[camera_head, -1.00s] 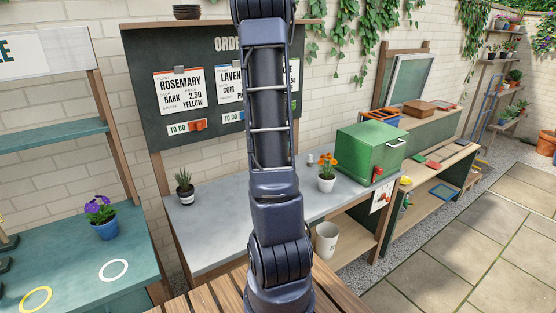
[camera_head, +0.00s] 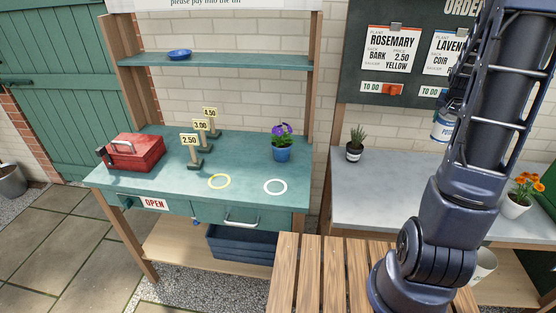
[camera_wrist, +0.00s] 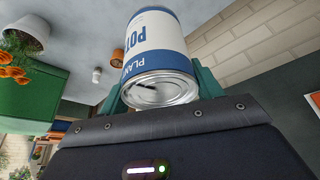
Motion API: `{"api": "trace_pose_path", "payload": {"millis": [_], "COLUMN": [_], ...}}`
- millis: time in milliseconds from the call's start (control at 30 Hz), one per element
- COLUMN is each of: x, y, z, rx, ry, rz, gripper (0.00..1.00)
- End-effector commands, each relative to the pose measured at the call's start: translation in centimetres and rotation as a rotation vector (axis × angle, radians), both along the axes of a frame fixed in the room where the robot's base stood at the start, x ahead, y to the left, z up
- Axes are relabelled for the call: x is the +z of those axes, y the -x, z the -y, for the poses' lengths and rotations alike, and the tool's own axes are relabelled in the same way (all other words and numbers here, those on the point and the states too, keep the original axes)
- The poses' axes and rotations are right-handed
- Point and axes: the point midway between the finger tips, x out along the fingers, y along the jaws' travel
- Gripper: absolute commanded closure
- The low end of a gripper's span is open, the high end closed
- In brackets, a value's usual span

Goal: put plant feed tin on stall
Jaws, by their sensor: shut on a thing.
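The plant feed tin (camera_wrist: 158,58) is white and blue and is held between the green fingers of my gripper (camera_wrist: 160,88) in the wrist view. Its metal end faces the wrist camera. In the head view the tin (camera_head: 443,126) shows beside my arm, above the grey bench, partly hidden; my gripper is mostly hidden there by my arm. The stall (camera_head: 155,178) is a teal counter with a shelf above, to the left of the bench and apart from the tin.
On the stall are a red cash box (camera_head: 135,152), price signs (camera_head: 200,140), a yellow ring (camera_head: 220,181), a white ring (camera_head: 275,186) and a purple-flowered pot (camera_head: 282,150). A blue dish (camera_head: 179,55) sits on its shelf. A small potted succulent (camera_head: 355,144) stands on the grey bench (camera_head: 385,190).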

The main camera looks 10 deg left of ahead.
Motion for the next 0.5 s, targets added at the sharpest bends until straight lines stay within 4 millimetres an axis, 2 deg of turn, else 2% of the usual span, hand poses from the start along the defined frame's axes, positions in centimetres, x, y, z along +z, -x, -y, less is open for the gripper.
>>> {"api": "trace_pose_path", "payload": {"millis": [33,200,500], "x": [0.2,0.7,1.6], "y": [-0.8,-2.6,-3.7], "z": [-2.3,-9.2,-21.5], "rx": [0.043,0.17,0.391], "ry": [-0.001,-0.003,-0.006], "rz": [0.002,0.003,0.001], "gripper": [0.69,0.69,0.69]}}
